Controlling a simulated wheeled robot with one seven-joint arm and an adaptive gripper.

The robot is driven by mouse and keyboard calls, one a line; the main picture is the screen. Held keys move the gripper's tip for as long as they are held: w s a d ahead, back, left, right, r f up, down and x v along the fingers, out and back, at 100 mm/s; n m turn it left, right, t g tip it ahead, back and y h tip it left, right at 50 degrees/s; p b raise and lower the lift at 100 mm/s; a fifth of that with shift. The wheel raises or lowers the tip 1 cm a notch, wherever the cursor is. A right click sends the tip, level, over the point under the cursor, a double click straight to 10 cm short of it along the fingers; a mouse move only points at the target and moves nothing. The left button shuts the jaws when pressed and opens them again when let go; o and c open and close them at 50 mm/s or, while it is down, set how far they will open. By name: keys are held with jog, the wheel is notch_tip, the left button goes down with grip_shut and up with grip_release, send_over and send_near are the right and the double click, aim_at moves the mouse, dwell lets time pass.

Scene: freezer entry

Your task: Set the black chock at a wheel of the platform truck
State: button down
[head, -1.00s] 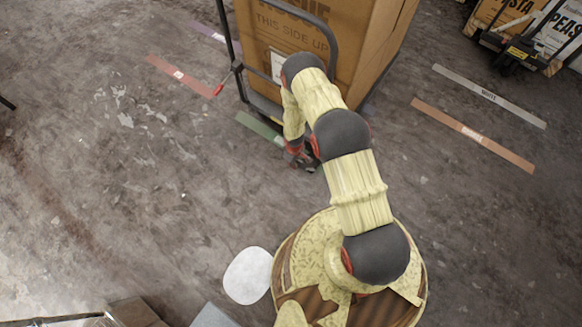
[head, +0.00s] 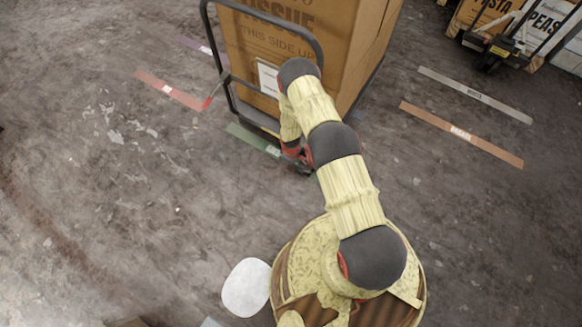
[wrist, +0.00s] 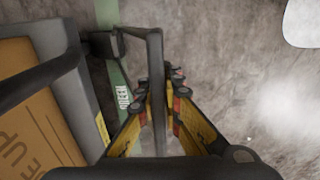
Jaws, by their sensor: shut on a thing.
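The platform truck (head: 232,85) stands at the top centre with a large cardboard box (head: 345,50) on it. My gripper (head: 294,158) is low beside the truck's near end, close to the green floor strip. In the wrist view, the yellow fingers of my gripper (wrist: 160,90) close around a dark bar. The bar bends left at its far end to a dark block (wrist: 102,46), which appears to be the black chock, beside the truck's edge (wrist: 72,70). I cannot tell whether it touches a wheel. The truck's wheels are not clearly visible.
A green strip (head: 250,138) with a label lies on the floor by the truck. Red (head: 170,91), orange (head: 460,134) and grey (head: 475,95) strips lie around. A white pad (head: 246,287) is near my base.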

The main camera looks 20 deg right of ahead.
jog(key=shift+w+f, duration=0.1)
jog(key=shift+f, duration=0.1)
jog(key=c, duration=1.9)
grip_release()
notch_tip(320, 180, up, 12)
jog(key=shift+a, duration=0.1)
